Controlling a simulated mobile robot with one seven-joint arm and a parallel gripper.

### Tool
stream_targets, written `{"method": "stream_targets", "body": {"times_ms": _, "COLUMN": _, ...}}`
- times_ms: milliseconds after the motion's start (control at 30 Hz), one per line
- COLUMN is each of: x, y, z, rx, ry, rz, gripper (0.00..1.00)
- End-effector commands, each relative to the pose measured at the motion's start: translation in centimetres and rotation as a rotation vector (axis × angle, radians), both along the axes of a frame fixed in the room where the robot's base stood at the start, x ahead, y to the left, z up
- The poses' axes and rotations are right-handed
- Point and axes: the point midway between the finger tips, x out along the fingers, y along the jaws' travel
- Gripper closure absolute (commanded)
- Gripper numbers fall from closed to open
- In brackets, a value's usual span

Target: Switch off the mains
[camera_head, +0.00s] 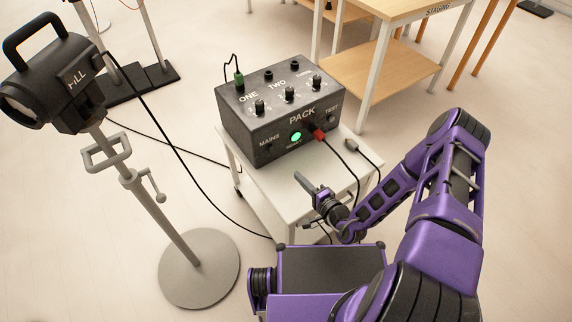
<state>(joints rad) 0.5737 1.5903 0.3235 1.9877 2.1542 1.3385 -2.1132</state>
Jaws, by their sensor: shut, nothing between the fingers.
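A dark grey power box (262,112) labelled PACK stands on a small white trolley. Its front face carries the word MAINS at the left, with a small dark switch (268,151) below it, too small to read its position. A round green light (295,136) glows in the middle of that face. A red plug (318,134) sits to its right, near the word TEST. My gripper (299,177) is shut and empty, low in front of the box, below and right of the MAINS switch and apart from the box.
The white trolley top (290,199) has bare room before the box. Cables hang at its right, with a grey connector (351,145). A lamp (52,80) on a round-based stand is at left. A wooden table (385,72) stands behind.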

Motion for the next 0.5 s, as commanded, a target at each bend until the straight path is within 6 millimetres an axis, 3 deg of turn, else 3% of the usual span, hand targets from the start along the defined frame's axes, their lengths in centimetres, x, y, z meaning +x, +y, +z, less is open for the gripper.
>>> {"method": "stream_targets", "body": {"times_ms": 500, "x": 8.1, "y": 5.6, "z": -1.7, "rx": -0.001, "ry": -0.001, "rz": 0.006, "gripper": 1.0}}
